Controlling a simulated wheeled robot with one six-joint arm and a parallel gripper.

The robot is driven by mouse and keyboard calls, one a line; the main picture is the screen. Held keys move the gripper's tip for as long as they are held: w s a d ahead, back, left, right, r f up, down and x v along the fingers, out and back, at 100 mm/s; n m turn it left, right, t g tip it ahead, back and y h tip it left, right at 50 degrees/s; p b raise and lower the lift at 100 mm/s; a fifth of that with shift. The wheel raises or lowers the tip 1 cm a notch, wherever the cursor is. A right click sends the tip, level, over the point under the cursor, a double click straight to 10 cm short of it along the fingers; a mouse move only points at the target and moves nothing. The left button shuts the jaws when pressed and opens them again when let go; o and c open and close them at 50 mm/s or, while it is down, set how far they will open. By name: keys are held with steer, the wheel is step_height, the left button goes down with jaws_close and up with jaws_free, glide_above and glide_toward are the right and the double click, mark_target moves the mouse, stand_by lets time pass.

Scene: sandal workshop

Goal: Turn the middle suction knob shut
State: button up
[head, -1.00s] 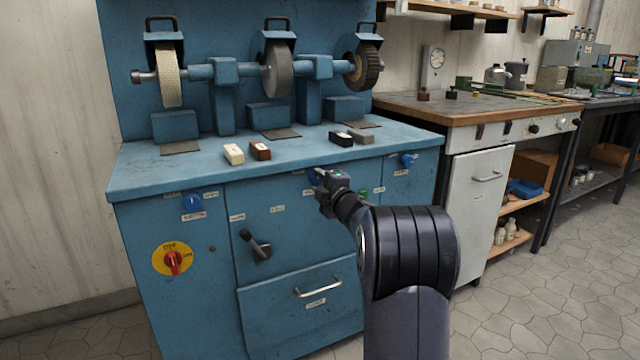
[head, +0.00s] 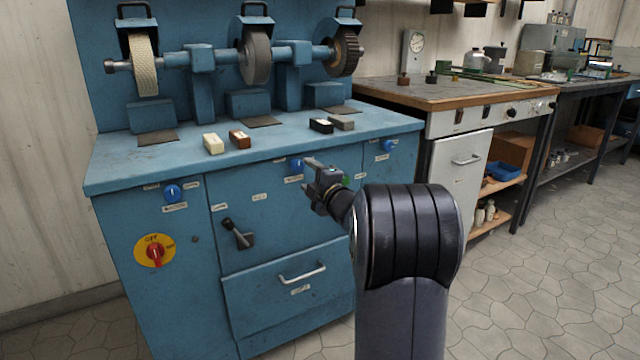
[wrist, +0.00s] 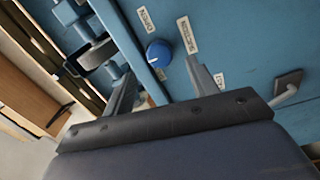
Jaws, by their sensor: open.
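The middle suction knob (head: 296,165) is a round blue knob on the front of the blue grinding bench, under its top edge. It also shows in the wrist view (wrist: 158,52), with a pale pointer mark and white labels beside it. My gripper (head: 308,176) is open and empty, just in front of the bench and slightly right of and below the knob in the head view. In the wrist view its two fingers (wrist: 160,80) point toward the panel, with the knob beyond and between their tips. They appear apart from it. The other blue knobs are at left (head: 173,193) and right (head: 387,145).
A red-and-yellow switch (head: 155,252), a black lever (head: 238,234) and a drawer handle (head: 302,275) stick out from the bench front. Small blocks (head: 226,141) lie on the bench top. A workbench (head: 440,95) stands at right. Floor at right is clear.

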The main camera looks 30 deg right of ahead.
mark_target(299, 167)
steer(key=s, duration=0.5)
steer(key=shift+s+d+f+p, duration=0.1)
steer(key=shift+s+f+p, duration=0.05)
steer(key=shift+s+p, duration=0.2)
steer(key=shift+w, duration=0.2)
steer(key=w, duration=0.3)
steer(key=w+b, duration=0.1)
steer(key=w, duration=0.6)
steer(key=shift+w+a+r+b, duration=0.2)
steer(key=shift+w+r+b, duration=0.05)
steer(key=shift+w+b, duration=0.1)
steer(key=shift+s, duration=0.1)
